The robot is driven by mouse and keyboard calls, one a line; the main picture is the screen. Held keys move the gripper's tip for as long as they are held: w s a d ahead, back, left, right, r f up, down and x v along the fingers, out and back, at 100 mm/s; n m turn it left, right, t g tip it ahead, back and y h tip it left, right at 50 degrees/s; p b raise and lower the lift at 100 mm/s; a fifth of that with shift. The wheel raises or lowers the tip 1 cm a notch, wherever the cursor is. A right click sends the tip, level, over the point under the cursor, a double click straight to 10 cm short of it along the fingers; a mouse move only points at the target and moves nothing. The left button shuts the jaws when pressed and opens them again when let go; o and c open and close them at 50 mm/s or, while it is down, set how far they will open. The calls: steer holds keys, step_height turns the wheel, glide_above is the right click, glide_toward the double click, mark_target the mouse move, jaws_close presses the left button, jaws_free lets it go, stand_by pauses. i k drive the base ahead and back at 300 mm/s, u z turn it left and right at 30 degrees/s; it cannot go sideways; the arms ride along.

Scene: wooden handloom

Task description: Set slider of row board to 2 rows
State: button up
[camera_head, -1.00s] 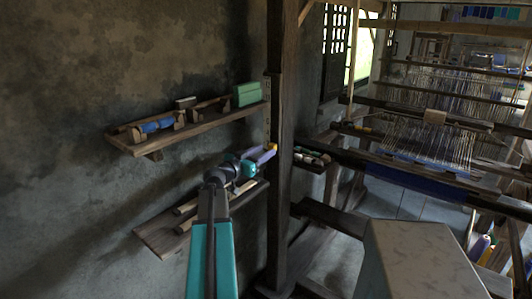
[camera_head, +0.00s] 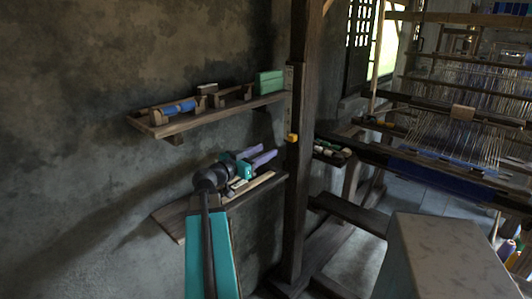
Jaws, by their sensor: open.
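The row board (camera_head: 289,95) is a narrow, pale, upright strip with small marks on the dark wooden post. Its marks are too small to read. A small yellow-orange slider (camera_head: 293,138) sits near the strip's lower end. My gripper (camera_head: 269,151) has two purple fingers, spread apart with nothing between them. It is left of the slider and a little lower in the picture, with a visible gap between them. It points right, toward the post.
The dark post (camera_head: 299,200) stands beside an upper wall shelf (camera_head: 190,122) with spools and a green block. A lower shelf (camera_head: 170,218) with wooden pieces lies under my gripper. The loom (camera_head: 440,165) fills the right. Bare wall is at left.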

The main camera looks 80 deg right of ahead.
mark_target(291, 137)
steer(key=k, duration=1)
